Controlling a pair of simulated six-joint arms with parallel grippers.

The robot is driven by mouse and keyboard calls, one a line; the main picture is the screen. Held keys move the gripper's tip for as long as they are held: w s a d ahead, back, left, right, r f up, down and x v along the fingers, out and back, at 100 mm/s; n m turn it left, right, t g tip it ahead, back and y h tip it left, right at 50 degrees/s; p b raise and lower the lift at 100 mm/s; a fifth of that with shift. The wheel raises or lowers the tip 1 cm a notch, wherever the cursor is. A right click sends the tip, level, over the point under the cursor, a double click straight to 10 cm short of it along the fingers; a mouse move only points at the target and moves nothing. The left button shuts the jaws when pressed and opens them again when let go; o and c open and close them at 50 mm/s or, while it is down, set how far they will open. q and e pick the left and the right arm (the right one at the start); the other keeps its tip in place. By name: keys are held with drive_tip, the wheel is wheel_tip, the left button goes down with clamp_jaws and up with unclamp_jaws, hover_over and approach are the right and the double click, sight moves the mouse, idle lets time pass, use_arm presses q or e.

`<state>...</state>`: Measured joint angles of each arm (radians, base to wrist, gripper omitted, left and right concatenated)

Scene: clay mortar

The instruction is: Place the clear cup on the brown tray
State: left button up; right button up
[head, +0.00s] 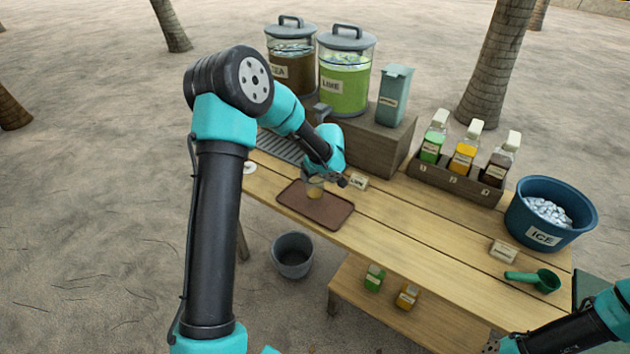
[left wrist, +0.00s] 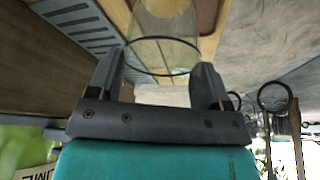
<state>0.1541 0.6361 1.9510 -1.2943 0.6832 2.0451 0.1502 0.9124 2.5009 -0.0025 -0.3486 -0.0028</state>
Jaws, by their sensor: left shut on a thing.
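The clear cup (head: 315,188) is held by my left gripper (head: 322,178) over the left part of the brown tray (head: 332,212). In the left wrist view the cup (left wrist: 165,45) sits between the two fingers (left wrist: 163,85), with its dark rim ring near them. Some of the brown tray (left wrist: 205,12) shows behind the cup. I cannot tell whether the cup's base touches the tray. The gripper partly hides the cup in the head view. My right gripper (head: 492,346) is at the bottom edge, far from the tray, and its fingers are barely visible.
Two drink dispensers, one brown (head: 291,68) and one green (head: 345,80), stand on a wooden box behind the tray. A bottle rack (head: 457,184), a blue ice bucket (head: 552,228) and a green scoop (head: 538,280) are to the right. A grey bin (head: 293,255) stands below the front edge.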

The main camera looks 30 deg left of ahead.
use_arm(q)
drive_tip(key=shift+f, duration=1.75)
drive_tip(key=shift+f, duration=0.15)
drive_tip(key=o, duration=1.3)
drive_tip(key=shift+c, duration=0.2)
drive_tip(key=v, duration=1.2)
